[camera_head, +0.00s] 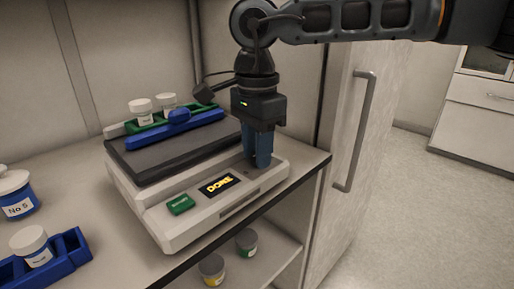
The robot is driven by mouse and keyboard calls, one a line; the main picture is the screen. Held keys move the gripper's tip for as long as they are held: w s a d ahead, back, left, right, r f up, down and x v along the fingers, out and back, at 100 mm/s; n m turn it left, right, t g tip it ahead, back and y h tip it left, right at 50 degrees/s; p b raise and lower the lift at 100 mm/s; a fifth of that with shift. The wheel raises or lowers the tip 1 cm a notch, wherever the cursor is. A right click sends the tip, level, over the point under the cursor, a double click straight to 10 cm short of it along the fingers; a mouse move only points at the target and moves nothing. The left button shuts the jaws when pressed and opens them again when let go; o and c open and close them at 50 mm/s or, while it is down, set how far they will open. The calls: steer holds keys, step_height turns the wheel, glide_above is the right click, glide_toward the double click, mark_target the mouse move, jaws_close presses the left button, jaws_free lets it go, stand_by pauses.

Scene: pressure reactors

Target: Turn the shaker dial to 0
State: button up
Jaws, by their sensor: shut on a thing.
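The shaker (150,218) is a white box with a dark top plate (165,158), standing on the shelf near its front edge. Its small display (220,184) reads "DONE" in yellow letters, and a green button (181,204) sits to the left of the display. My gripper (257,162) points straight down at the right end of the shaker's front panel. Its blue fingers are shut at the panel surface, where the dial sits. The dial is hidden by the fingers, so its setting cannot be read.
Green and blue racks (178,128) with white-capped vials rest on the shaker's plate. A blue holder with a jar (38,247) and a blue jar labelled No 5 (16,195) stand at left. Jars (246,242) sit on the lower shelf. A door handle (358,130) stands at right.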

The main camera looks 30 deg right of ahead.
steer(key=o, duration=1.1)
steer(key=shift+c, duration=0.2)
steer(key=shift+m, duration=0.3)
